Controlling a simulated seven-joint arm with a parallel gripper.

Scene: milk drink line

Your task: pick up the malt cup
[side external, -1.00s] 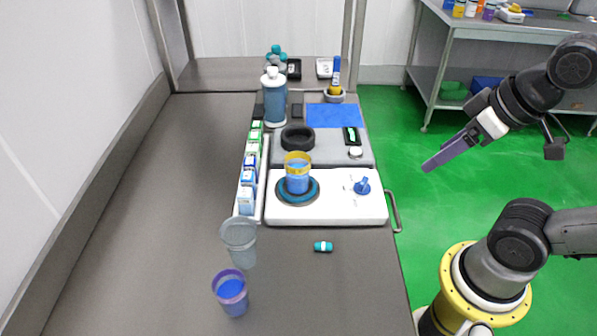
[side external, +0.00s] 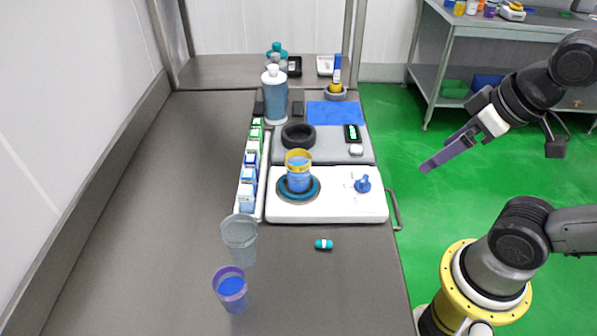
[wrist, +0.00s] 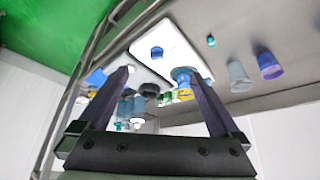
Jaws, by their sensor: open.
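Three cups show, and no readable label tells which is the malt cup. A clear cup with a yellow rim and blue contents (side external: 298,172) stands on a round dark-blue pad on the white hotplate-like unit (side external: 345,211). A translucent grey cup (side external: 241,243) and a purple-rimmed cup with blue inside (side external: 232,292) stand upright on the bench in front. The grey cup (wrist: 239,76) and purple cup (wrist: 269,65) also show in the wrist view. My gripper (side external: 424,168) is open and empty, off the bench's right side, apart from all cups; its fingers (wrist: 156,73) spread in the wrist view.
Small cartons (side external: 248,180) line a narrow white tray at the left. A blue bottle (side external: 274,97), a dark ring (side external: 298,136) and a blue mat (side external: 335,113) are behind. A teal capsule (side external: 324,244) lies in front of the unit. The bench's left is clear.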

